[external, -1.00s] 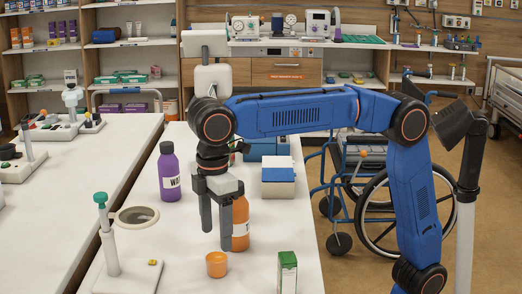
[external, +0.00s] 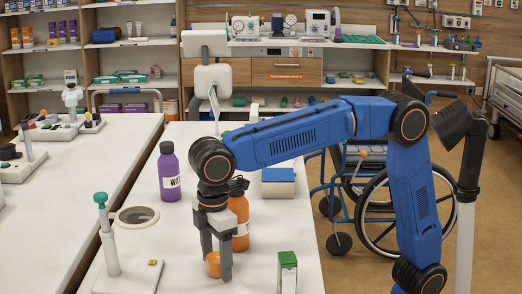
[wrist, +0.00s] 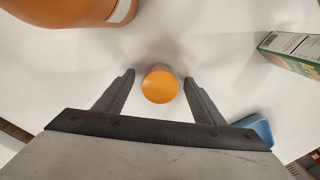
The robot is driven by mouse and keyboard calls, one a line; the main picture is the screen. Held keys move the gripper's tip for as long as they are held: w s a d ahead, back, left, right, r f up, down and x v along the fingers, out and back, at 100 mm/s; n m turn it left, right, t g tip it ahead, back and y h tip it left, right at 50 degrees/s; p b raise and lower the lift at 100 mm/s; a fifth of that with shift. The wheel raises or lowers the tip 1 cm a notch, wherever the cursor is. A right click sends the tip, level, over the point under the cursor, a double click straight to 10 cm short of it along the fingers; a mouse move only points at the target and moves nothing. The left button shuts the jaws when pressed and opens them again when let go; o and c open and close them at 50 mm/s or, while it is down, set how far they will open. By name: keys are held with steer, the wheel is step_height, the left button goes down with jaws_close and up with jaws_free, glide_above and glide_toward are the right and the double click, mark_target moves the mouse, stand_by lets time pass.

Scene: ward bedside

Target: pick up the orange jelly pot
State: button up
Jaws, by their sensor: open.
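The orange jelly pot (external: 213,264) is a small round cup standing on the white table. In the wrist view the pot (wrist: 160,84) shows its round orange top between my two fingers. My gripper (external: 218,272) points down over the pot and is open. In the wrist view my gripper (wrist: 158,88) has a finger on each side of the pot, with a visible gap on both sides. In the external view the fingers hide part of the pot.
An orange bottle (external: 238,222) stands close behind my gripper. A green and white carton (external: 287,272) is to the right. A purple bottle (external: 169,172) and a round opening (external: 137,217) are to the left. A blue and white box (external: 278,181) is further back.

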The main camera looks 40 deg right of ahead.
steer(key=c, duration=1.1)
steer(key=shift+o, duration=0.2)
steer(key=shift+r, duration=0.15)
